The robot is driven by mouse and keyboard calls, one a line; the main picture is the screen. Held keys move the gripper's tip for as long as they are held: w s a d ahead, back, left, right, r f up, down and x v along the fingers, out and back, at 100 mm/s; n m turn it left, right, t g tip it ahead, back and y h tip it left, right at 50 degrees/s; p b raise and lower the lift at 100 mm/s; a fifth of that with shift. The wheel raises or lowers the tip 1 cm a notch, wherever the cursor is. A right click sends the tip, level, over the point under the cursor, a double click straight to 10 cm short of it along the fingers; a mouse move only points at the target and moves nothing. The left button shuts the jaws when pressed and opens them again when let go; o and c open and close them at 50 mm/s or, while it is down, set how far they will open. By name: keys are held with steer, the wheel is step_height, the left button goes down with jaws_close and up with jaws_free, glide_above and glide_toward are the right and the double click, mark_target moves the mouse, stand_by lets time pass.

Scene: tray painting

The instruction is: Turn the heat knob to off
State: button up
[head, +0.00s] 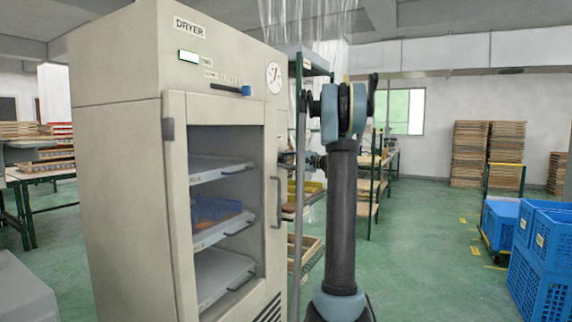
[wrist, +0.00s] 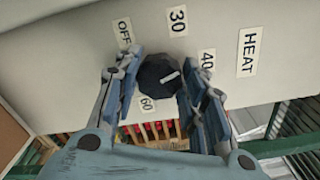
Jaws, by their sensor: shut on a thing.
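The heat knob (wrist: 155,70) is dark and faceted, with a white pointer line. It sits on the pale dryer panel among the labels OFF (wrist: 124,32), 30 (wrist: 177,22), 40 (wrist: 208,60) and 60 (wrist: 147,103), with a HEAT label (wrist: 248,52) to the right. The pointer is directed roughly toward 40. My gripper (wrist: 159,78) is shut on the knob, one finger on each side. In the head view, my gripper (head: 291,160) is at the right edge of the dryer front (head: 175,60); the knob cannot be made out there.
A blue-ended lever (head: 230,89) and a round dial (head: 273,77) are on the dryer's upper front. A door handle (head: 277,203) is just below my gripper. A shelf rack (head: 302,70) stands close behind. Blue crates (head: 545,250) are at far right; floor between is clear.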

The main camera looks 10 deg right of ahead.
steer(key=n, duration=0.5)
steer(key=shift+f+n, duration=0.2)
steer(key=shift+n, duration=0.1)
steer(key=n, duration=0.4)
steer(key=shift+s+f, duration=0.1)
steer(key=n, duration=0.5)
steer(key=shift+n, duration=0.4)
steer(key=n, duration=0.4)
steer(key=shift+d, duration=0.1)
steer(key=shift+w+n, duration=0.2)
steer(key=shift+n, duration=0.1)
steer(key=o, duration=1.1)
